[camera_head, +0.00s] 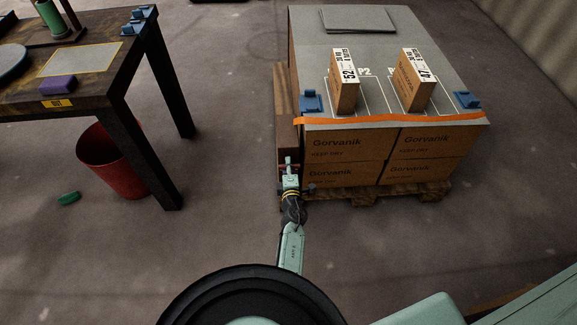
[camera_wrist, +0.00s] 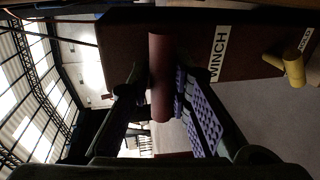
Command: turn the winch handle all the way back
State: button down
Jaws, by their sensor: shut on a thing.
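The winch handle (camera_wrist: 160,75) is a reddish-brown cylinder in the wrist view, standing upright in the picture. My gripper (camera_wrist: 159,90) is shut on it, with a dark finger on the left and a purple-padded finger on the right. Behind it is a dark red-brown panel (camera_wrist: 185,45) with a white WINCH label (camera_wrist: 219,54). In the head view my gripper (camera_head: 289,165) is at the left front corner of the box-laden pallet. The handle is too small there to make out clearly.
A yellow knob or lever (camera_wrist: 287,65) sticks out right of the label. The pallet (camera_head: 418,193) carries Gorvanik boxes (camera_head: 335,145) under a grey top with two small cartons. A dark workbench (camera_head: 115,55) and red bin (camera_head: 112,165) stand left. Floor between is clear.

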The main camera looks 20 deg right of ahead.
jog(key=c, duration=1.5)
grip_release()
jog(key=shift+o, duration=0.2)
jog(key=v, duration=0.7)
jog(key=shift+s, duration=0.25)
jog(key=shift+a, duration=0.1)
